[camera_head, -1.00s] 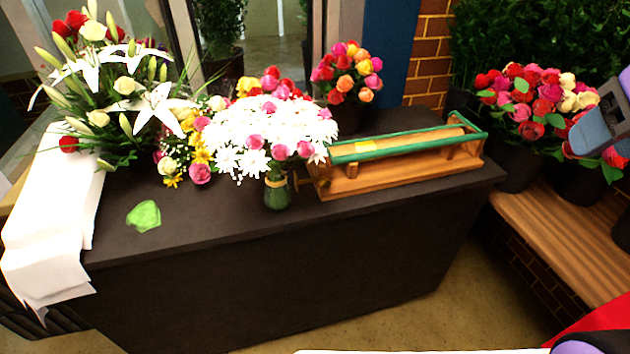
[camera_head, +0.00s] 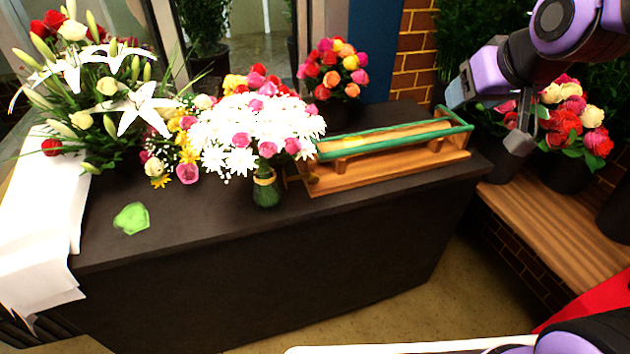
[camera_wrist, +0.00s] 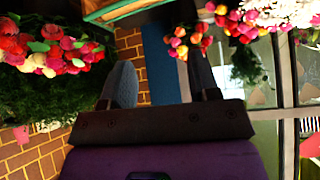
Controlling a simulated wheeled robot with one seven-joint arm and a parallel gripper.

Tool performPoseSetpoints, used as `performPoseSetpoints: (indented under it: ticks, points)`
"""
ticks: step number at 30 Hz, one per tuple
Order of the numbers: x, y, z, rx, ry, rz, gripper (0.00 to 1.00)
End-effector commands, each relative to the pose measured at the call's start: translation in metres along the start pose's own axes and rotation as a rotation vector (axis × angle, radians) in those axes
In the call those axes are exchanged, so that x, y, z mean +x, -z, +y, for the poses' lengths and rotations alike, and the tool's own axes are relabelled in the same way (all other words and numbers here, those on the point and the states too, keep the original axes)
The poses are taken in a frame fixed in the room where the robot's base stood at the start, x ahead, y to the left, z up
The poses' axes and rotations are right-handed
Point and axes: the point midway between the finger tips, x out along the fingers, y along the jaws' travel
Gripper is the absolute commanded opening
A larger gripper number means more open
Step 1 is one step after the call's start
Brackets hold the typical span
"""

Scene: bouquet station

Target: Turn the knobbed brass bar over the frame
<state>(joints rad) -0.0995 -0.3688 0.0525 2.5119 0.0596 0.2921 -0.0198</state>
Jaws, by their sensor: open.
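A wooden frame (camera_head: 385,170) stands on the dark counter, right of the white bouquet. A green bar (camera_head: 385,144) runs lengthwise over it, with a green end piece at the right. A small brass-coloured spot (camera_head: 313,178) shows at the frame's left end; I cannot tell whether it is the bar's knob. My gripper (camera_head: 490,120) is open and empty, in the air just right of the frame's right end and apart from it. In the wrist view its fingers (camera_wrist: 160,82) are spread with nothing between them, and part of the frame (camera_wrist: 125,8) shows at the top edge.
The white bouquet (camera_head: 250,130) stands close to the frame's left end. A rose bunch (camera_head: 335,70) stands behind it. Potted roses (camera_head: 575,120) stand on the wooden bench (camera_head: 545,215) behind my gripper. The counter front (camera_head: 200,235) is clear except for a green piece (camera_head: 131,218).

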Motion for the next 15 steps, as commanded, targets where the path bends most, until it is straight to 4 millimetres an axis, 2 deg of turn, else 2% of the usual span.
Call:
performPoseSetpoints:
  ticks: [1,7,15]
  points:
    - [0.018,0.005,-0.007,-0.011,0.012,0.014,0.56]
    - [0.077,0.025,-0.032,-0.038,0.050,0.121,0.56]
    - [0.152,0.033,-0.071,-0.062,0.097,0.266,0.56]
